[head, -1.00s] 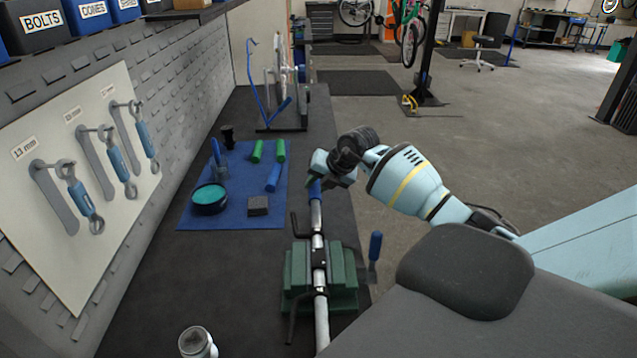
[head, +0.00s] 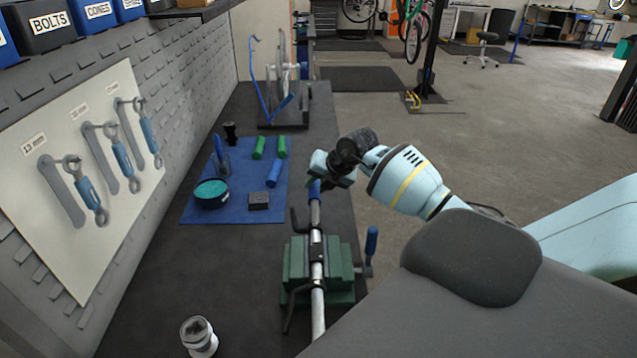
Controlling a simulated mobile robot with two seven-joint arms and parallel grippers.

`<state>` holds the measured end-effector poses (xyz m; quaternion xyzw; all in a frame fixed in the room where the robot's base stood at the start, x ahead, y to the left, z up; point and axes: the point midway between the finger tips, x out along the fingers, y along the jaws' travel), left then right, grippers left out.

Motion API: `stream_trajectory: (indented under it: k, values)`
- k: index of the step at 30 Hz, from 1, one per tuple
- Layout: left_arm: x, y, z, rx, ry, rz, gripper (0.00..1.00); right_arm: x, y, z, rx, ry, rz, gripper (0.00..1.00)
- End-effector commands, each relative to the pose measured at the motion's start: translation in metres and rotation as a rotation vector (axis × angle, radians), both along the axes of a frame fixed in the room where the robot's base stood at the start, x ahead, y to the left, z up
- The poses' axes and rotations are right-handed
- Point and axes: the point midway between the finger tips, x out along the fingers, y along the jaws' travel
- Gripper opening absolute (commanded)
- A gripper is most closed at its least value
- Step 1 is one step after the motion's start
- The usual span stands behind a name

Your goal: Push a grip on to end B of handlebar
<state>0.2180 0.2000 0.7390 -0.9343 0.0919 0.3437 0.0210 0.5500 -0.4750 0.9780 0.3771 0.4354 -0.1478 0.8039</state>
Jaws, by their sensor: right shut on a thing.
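The handlebar (head: 315,245), a silver tube with dark levers, is clamped in a green vise (head: 296,262) on the bench. A blue grip (head: 314,190) is at its far end, in line with the tube; how far it sits on the tube is unclear. My right gripper (head: 330,170) is shut on this grip, and its fingers hide the grip's far part. I cannot read any end letter. My left gripper is not in view.
The blue mat (head: 240,217) also holds a round tub of teal paste (head: 210,192) and a dark block (head: 259,200). A wheel stand (head: 285,120) is at the bench's far end. A jar (head: 199,337) stands at the near left. Wrenches hang on a left board (head: 75,255).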

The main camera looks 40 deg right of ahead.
Motion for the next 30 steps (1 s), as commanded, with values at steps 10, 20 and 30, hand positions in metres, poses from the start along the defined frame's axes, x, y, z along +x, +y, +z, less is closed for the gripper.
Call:
stream_trajectory:
  k: [10,20,30]
  values:
    - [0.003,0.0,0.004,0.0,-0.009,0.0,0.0,-0.007,0.006,0.0,-0.001,-0.001,0.0,0.0]
    - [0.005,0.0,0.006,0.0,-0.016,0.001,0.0,-0.013,0.011,0.0,-0.001,-0.001,0.0,0.0]
    - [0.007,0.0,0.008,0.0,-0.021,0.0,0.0,-0.019,0.016,0.0,-0.001,0.0,0.001,0.0]
